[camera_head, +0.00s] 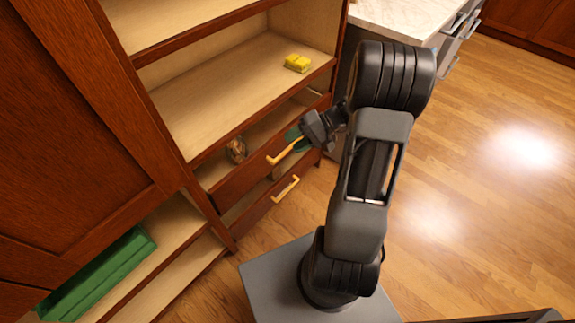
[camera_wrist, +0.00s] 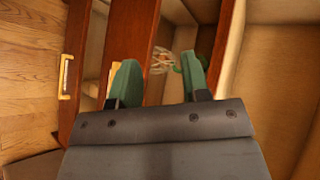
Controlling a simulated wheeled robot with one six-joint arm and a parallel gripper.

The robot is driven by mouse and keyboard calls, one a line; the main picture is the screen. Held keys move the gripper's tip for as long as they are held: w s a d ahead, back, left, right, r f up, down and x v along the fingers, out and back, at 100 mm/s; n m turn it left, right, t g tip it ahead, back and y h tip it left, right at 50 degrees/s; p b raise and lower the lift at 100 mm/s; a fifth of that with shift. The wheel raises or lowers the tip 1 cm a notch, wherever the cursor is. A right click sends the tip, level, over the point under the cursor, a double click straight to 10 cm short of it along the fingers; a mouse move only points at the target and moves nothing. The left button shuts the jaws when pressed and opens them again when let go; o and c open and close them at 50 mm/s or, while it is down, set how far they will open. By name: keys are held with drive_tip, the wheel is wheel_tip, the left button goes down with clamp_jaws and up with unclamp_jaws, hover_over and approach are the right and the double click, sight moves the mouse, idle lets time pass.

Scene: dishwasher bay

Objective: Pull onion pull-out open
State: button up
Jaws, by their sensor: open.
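The pull-out with a low reddish-brown front (camera_head: 242,177) sits under the open shelf, and a round brownish item, perhaps an onion (camera_head: 236,150), shows behind its front. Its yellow bar handle (camera_head: 287,152) is on the outer face. My gripper (camera_head: 298,138) is open at this front, by the far end of the handle. In the wrist view the two green fingers (camera_wrist: 159,78) are spread. The front's top edge (camera_wrist: 133,45) runs between them, and a bit of yellow handle (camera_wrist: 114,76) shows beside the left finger. Contact cannot be told.
A second pull-out below has its own yellow handle (camera_head: 285,189), also in the wrist view (camera_wrist: 65,78). A yellow sponge-like item (camera_head: 297,63) lies on the shelf above. A green box (camera_head: 101,272) lies lower left. A marble-topped counter (camera_head: 408,14) stands behind. Wood floor right is clear.

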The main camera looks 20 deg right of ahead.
sight(289, 150)
drive_tip(key=w+d+f+m+t+y+b, duration=0.1)
drive_tip(key=d+f+m+t+b, duration=0.1)
drive_tip(key=d+f+t+b, duration=0.5)
drive_tip(key=w+d+f+m+t+b, duration=0.1)
drive_tip(key=w+d+f+m+t, duration=0.3)
drive_tip(key=f, duration=0.8)
drive_tip(key=shift+n+g, duration=0.6)
drive_tip(key=shift+n, duration=0.1)
drive_tip(key=x, duration=0.3)
drive_tip(key=b+x, duration=0.1)
drive_tip(key=x, duration=0.3)
drive_tip(key=b+x, duration=0.1)
drive_tip(key=x, duration=0.2)
drive_tip(key=shift+a+r, duration=0.2)
drive_tip(key=shift+a, duration=0.25)
drive_tip(key=shift+c, duration=0.4)
drive_tip(key=shift+s, duration=0.1)
clamp_jaws()
